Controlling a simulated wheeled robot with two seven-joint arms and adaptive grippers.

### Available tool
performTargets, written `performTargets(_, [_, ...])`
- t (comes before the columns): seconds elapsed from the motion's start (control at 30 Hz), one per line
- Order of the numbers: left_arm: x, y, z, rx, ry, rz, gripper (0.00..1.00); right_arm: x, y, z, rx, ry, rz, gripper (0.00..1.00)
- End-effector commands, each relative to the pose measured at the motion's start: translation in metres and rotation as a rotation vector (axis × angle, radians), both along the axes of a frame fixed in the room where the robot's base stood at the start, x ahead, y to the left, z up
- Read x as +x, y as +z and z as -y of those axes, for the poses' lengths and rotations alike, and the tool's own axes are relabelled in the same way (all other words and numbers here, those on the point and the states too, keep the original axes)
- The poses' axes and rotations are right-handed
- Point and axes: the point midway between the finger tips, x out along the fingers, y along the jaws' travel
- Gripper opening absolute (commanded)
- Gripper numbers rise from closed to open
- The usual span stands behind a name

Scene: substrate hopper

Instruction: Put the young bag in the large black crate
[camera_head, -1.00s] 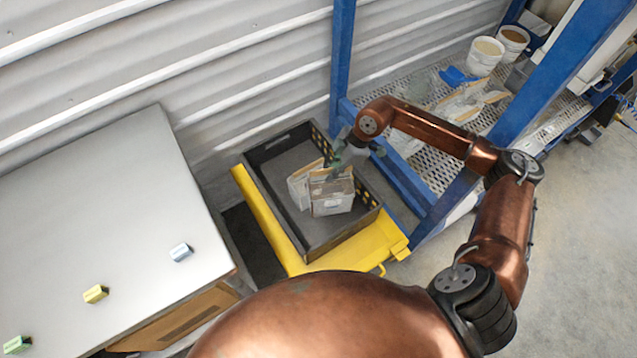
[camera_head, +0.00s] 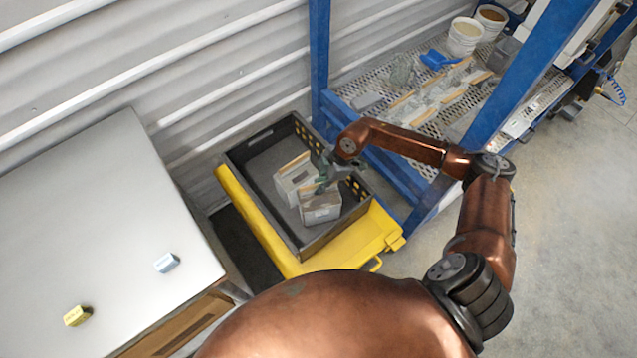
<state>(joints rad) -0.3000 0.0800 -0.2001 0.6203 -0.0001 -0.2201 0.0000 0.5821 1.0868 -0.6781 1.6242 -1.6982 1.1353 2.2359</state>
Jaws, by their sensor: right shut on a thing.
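The large black crate (camera_head: 247,207) sits on a yellow cart, its open top facing up. Two pale bags are inside it. One bag (camera_head: 292,181) stands toward the crate's middle. The other bag (camera_head: 321,208) is nearer the front right wall, beside the first. My right gripper (camera_head: 323,180) reaches into the crate from the right and is shut on the top of this front bag. The fingertips are small and partly hidden against the bags. I cannot read any label to tell which bag is the young one. My left gripper is not in view.
The yellow cart (camera_head: 375,232) stands between a grey-topped table (camera_head: 95,215) and a blue-framed rack (camera_head: 319,50). A yellow block (camera_head: 77,316) and a blue block (camera_head: 167,263) lie on the table. More bags (camera_head: 440,95) and two buckets (camera_head: 465,36) are on the mesh shelf.

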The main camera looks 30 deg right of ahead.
Motion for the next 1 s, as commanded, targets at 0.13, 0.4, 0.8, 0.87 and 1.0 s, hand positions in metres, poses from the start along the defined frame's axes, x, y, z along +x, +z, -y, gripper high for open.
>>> performTargets(0.13, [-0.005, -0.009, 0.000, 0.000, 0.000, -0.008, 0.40, 0.002, -0.023, -0.001, 0.005, 0.000, 0.001, 0.00])
performTargets(0.4, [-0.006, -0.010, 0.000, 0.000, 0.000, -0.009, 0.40, 0.002, -0.031, -0.001, 0.004, 0.001, 0.005, 0.00])
performTargets(0.8, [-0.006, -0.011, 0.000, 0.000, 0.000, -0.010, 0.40, 0.000, -0.035, 0.000, 0.000, 0.000, -0.001, 0.26])
performTargets(0.87, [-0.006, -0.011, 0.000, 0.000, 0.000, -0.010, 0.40, 0.000, -0.035, 0.000, 0.000, 0.000, -0.001, 0.26])
performTargets(1.0, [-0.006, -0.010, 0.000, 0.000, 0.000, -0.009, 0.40, 0.000, -0.034, 0.000, 0.000, 0.000, -0.001, 0.26])
